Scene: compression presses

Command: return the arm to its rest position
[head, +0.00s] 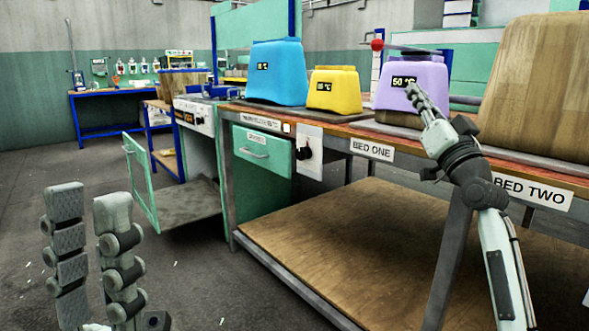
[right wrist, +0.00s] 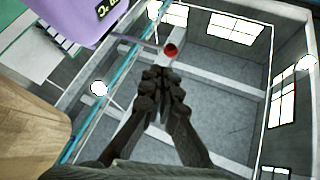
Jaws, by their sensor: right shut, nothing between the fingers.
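My right arm reaches in from the lower right of the head view. Its gripper (head: 415,93) points up and left in front of the purple block (head: 430,80), which has a 50 °C display. In the right wrist view the gripper (right wrist: 163,75) is shut and empty, its fingertips together. The purple block (right wrist: 85,18) shows there at the upper left, apart from the fingers. My left gripper (head: 88,200) stands upright at the lower left of the head view, its two fingers apart and nothing between them.
The bench (head: 330,128) carries a blue block (head: 277,75), a yellow block (head: 334,92) and a large wooden block (head: 540,90). A lever with a red ball (head: 377,44) rises behind the purple block. A green cabinet door (head: 141,185) stands open. The floor at left is clear.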

